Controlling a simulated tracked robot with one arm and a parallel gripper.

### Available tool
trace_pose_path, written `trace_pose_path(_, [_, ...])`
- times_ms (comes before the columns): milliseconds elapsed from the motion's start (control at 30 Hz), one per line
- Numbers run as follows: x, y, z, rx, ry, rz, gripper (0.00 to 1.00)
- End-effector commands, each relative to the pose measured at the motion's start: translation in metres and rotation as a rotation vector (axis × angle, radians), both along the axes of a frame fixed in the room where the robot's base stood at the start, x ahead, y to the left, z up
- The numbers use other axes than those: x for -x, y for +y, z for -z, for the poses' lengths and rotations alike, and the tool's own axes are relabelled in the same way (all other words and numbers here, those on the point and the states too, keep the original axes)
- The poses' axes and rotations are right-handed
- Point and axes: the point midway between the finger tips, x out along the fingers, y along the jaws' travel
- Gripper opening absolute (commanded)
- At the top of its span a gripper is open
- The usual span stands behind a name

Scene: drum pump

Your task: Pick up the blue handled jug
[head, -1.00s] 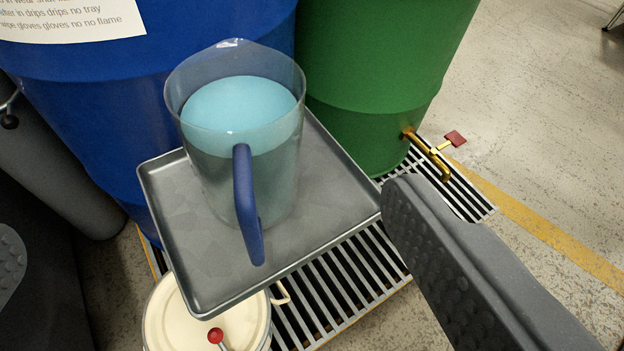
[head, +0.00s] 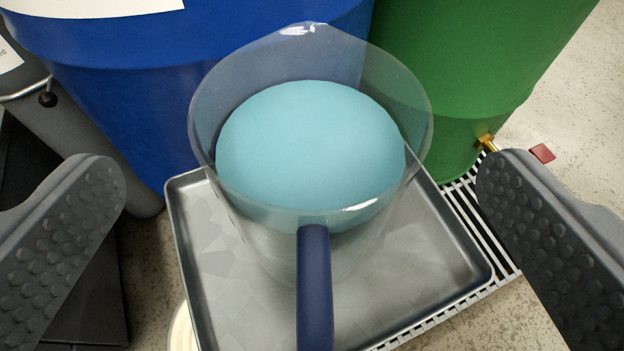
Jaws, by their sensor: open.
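The jug (head: 310,150) is clear, holds light blue liquid, and has a dark blue handle (head: 314,285) facing me. It stands upright on a grey metal tray (head: 205,285). The lower end of the handle runs out of the bottom of the view. My gripper (head: 300,195) is open, with one dark studded finger at the left and one at the right. The jug and its handle lie between the fingers in the picture, with a gap on each side. I see no contact.
A blue drum (head: 130,100) with a paper label stands behind the jug. A green drum (head: 460,70) with a brass tap and red handle (head: 541,153) is at the right. A slatted grate (head: 485,225) lies below the tray. A grey cylinder (head: 90,140) stands left.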

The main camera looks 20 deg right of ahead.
Motion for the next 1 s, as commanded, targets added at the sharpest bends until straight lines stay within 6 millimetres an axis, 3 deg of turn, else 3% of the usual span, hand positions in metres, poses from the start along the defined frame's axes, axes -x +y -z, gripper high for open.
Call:
trace_pose_path(300, [-0.029,-0.016,0.019,0.0,-0.001,0.001,1.0])
trace_pose_path(700, [-0.034,-0.019,0.02,0.001,0.0,0.002,0.97])
trace_pose_path(1000, [-0.034,-0.019,0.02,0.001,0.0,0.002,0.15])
